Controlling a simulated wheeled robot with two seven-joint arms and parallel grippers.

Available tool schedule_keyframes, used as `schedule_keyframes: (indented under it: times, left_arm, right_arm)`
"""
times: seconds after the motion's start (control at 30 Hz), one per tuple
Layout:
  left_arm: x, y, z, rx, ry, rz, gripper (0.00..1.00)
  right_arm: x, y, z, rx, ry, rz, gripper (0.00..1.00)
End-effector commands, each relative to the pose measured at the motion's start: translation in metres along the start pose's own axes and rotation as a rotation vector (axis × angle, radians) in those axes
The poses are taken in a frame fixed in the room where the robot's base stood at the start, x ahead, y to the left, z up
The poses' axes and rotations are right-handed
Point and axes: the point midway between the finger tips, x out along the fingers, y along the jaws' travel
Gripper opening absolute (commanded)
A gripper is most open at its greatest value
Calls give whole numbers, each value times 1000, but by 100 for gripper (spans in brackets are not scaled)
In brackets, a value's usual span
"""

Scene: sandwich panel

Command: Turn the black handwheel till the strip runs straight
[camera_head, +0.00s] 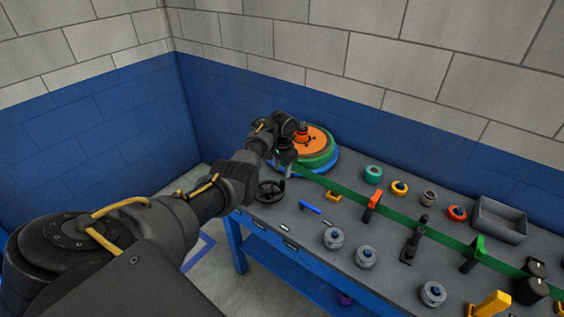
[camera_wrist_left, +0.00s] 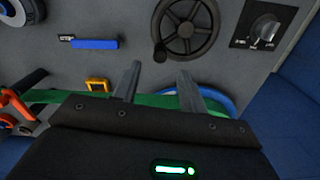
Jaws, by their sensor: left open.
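The black handwheel (camera_head: 270,191) lies on the grey bench near its left front corner. In the left wrist view the handwheel (camera_wrist_left: 187,25) shows its spokes and a knob at its lower left. My left gripper (camera_head: 287,168) is open and empty, above the bench behind the handwheel. In the left wrist view its two fingers (camera_wrist_left: 160,74) stand apart, short of the rim. The green strip (camera_head: 398,216) runs from the coil (camera_head: 318,143) rightwards along the bench; it also shows behind my fingers in the left wrist view (camera_wrist_left: 150,100). My right gripper is not in view.
A knob panel (camera_wrist_left: 264,28) sits beside the handwheel. A blue bar (camera_head: 310,207) and an orange guide (camera_head: 372,199) lie further right. Several silver knobs (camera_head: 334,238) line the front. A grey tray (camera_head: 500,219) is at the back right. Walls close the left and back.

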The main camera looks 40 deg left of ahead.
Motion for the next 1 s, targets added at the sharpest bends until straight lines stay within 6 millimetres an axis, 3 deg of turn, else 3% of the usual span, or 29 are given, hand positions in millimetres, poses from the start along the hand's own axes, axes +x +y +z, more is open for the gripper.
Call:
schedule_keyframes:
  times: [0.23,0.77,0.87,1.0]
  left_arm:
    - [-23,0,0,-1,0,1,42]
    - [-25,0,0,0,-1,1,42]
    - [-22,0,2,-2,-2,-5,42]
    - [7,3,19,-16,-9,-58,42]
  right_arm:
    - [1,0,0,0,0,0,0]
    - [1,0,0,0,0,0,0]
    - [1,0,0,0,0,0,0]
    - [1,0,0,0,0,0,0]
